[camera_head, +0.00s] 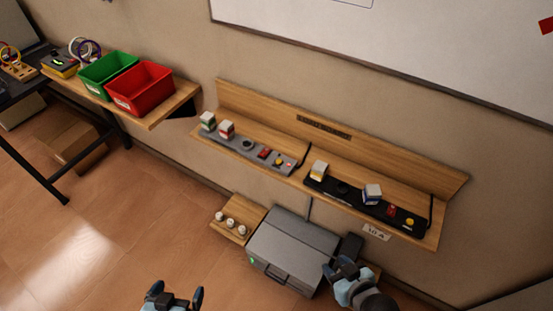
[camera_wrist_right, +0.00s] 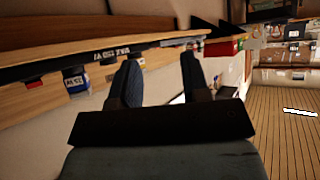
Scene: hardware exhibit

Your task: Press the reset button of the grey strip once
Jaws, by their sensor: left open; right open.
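The grey strip (camera_head: 233,145) lies on the left half of a wooden wall shelf (camera_head: 440,205). It carries two pale cube plugs, one with green (camera_head: 208,120) and one with red (camera_head: 226,129), then a dark round socket, a red switch (camera_head: 264,153) and small buttons at its right end (camera_head: 279,161). Which one is the reset button is too small to tell. My left gripper (camera_head: 174,296) is open and empty at the bottom edge, well below the shelf. My right gripper (camera_head: 344,268) is open and empty beside the grey case; its fingers also show in the right wrist view (camera_wrist_right: 160,70).
A black strip (camera_head: 345,190) with plugs, a red switch and a yellow button (camera_head: 410,222) lies on the shelf's right half. Below are a grey case (camera_head: 295,245) and a small wooden board (camera_head: 238,220) with white knobs. Green (camera_head: 107,72) and red (camera_head: 140,88) bins stand left.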

